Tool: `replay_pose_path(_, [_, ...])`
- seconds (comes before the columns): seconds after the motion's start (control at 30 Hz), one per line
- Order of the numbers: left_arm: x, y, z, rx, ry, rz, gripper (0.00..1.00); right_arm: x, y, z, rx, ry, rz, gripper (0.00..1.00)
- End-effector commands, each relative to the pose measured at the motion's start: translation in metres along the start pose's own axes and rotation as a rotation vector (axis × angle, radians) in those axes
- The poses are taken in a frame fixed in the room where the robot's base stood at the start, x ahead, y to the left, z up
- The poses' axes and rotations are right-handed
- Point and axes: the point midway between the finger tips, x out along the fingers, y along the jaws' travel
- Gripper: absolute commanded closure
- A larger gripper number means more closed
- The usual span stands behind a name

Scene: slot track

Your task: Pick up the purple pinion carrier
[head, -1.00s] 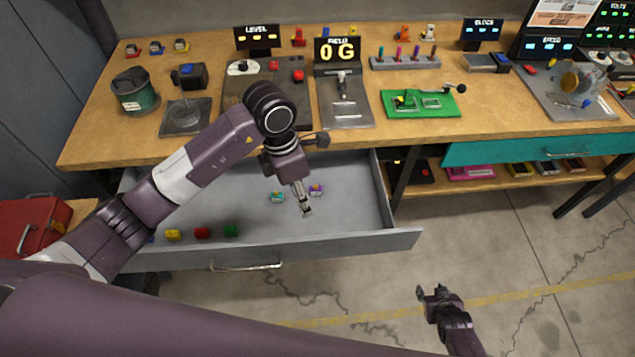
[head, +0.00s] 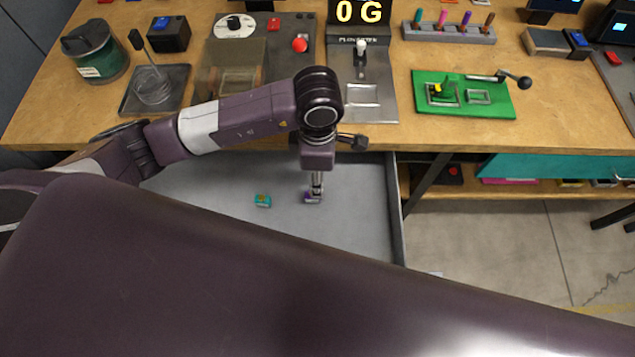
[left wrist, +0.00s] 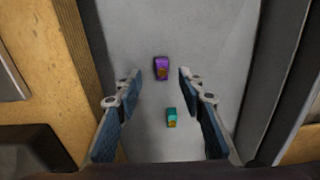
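The purple pinion carrier (left wrist: 161,68) lies on the drawer floor. In the left wrist view it sits between and a little beyond the fingertips of my left gripper (left wrist: 160,86), which is open and empty. In the head view the purple carrier (head: 308,196) is partly hidden by my left gripper (head: 314,195), which points down over it inside the drawer. I see no contact in the wrist view. My right gripper is not in the frames of this moment.
A teal carrier (head: 262,201) lies beside the purple one; it also shows in the wrist view (left wrist: 171,117). The open drawer's right wall (head: 395,205) and the wooden bench edge (head: 450,142) border the space. The grey drawer floor (head: 360,215) has free room.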

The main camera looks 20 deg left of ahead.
Motion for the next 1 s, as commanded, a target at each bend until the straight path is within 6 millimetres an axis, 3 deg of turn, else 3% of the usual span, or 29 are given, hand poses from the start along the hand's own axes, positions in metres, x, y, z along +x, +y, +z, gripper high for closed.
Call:
replay_pose_path(0.5, [0.064,0.001,-0.011,-0.001,0.000,-0.004,0.64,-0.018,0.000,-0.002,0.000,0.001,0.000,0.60])
replay_pose_path(0.8, [0.072,0.002,-0.011,0.000,0.000,-0.001,0.64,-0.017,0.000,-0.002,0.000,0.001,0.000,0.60])
replay_pose_path(1.0, [0.072,0.002,-0.011,0.000,0.000,-0.001,0.84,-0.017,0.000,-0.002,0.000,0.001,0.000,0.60])
